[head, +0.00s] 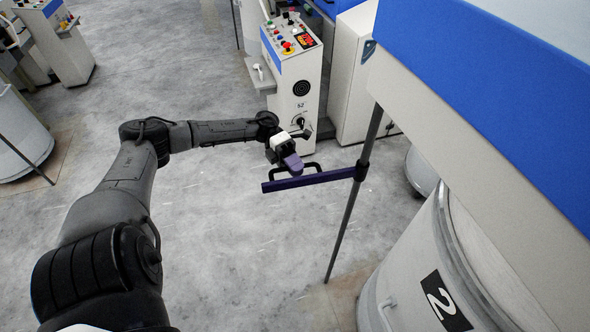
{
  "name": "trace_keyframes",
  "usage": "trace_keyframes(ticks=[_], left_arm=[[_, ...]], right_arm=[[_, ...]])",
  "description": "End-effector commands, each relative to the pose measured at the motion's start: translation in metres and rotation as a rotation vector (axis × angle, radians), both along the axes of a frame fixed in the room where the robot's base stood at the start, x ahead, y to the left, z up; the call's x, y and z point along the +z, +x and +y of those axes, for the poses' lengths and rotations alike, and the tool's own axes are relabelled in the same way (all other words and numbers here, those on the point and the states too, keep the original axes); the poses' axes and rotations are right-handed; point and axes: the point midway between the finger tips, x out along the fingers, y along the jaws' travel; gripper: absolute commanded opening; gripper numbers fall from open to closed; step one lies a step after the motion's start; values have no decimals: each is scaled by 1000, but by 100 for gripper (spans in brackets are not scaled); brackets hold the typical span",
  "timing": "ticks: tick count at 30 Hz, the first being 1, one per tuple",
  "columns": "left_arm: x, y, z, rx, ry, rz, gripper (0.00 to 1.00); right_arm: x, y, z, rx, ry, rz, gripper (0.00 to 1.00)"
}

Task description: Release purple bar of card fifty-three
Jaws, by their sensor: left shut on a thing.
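The purple bar (325,178) runs roughly level out to the left from a dark upright post (346,222), joined to it by a black clamp. A black handle (314,165) stands on top of the bar. My left gripper (293,165) reaches in from the left and is shut on the handle, with its fingers hiding part of it. No card number fifty-three can be read in view. My right gripper is out of view.
A control cabinet (285,75) marked 52, with buttons and a small screen, stands behind the gripper. A blue and white machine (480,90) overhangs the right, above a large can (400,275) labelled 2. Grey floor (230,245) is open on the left and front.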

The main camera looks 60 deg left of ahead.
Motion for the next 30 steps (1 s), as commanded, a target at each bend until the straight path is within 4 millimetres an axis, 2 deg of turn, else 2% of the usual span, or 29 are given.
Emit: trace_keyframes(ticks=[7, 8, 15, 23, 26, 30], left_arm=[[-2, 0, 1, 5, 6, 0, 0], [-2, 0, 1, 5, 6, 0, 17], [-2, 0, 1, 3, 4, 0, 39], [-1, 0, 2, 3, 3, -1, 39], [0, -1, 9, 4, 4, -1, 39], [3, -4, 30, 6, 6, -1, 39]], right_arm=[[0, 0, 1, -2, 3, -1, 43], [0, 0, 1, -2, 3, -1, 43], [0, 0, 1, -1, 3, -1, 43], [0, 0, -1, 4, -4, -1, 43], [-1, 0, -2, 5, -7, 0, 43], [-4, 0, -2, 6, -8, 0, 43]])
